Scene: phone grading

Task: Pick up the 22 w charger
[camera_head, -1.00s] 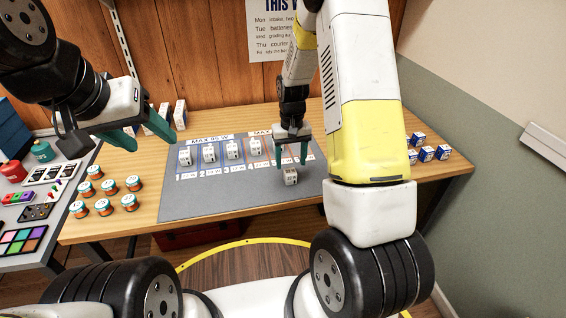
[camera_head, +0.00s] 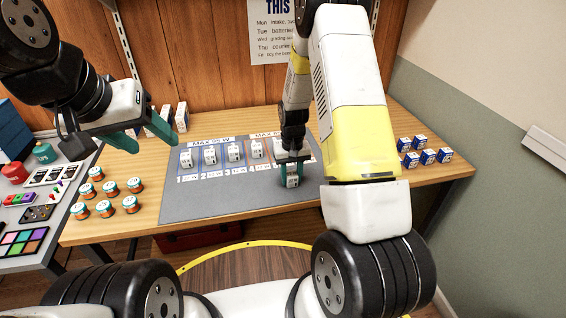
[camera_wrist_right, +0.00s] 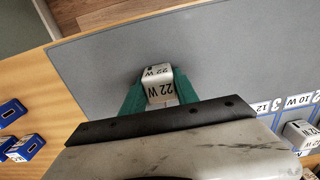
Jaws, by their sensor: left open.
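The 22 W charger (camera_wrist_right: 159,86) is a small white block with black "22 W" lettering, on the grey mat (camera_head: 215,205). In the head view the charger (camera_head: 292,182) is at the mat's front right part. My right gripper (camera_head: 292,180) is lowered over it, with green fingers on both sides. In the right wrist view the fingers of the right gripper (camera_wrist_right: 160,92) flank the block closely; whether they press on it I cannot tell. My left gripper (camera_head: 150,130) is open and empty, above the table's left part.
Several white chargers (camera_head: 210,155) stand in a row in numbered slots behind. Blue-and-white boxes (camera_head: 428,156) lie on the right of the table, orange-and-teal jars (camera_head: 104,208) on the left. The mat's front left is clear.

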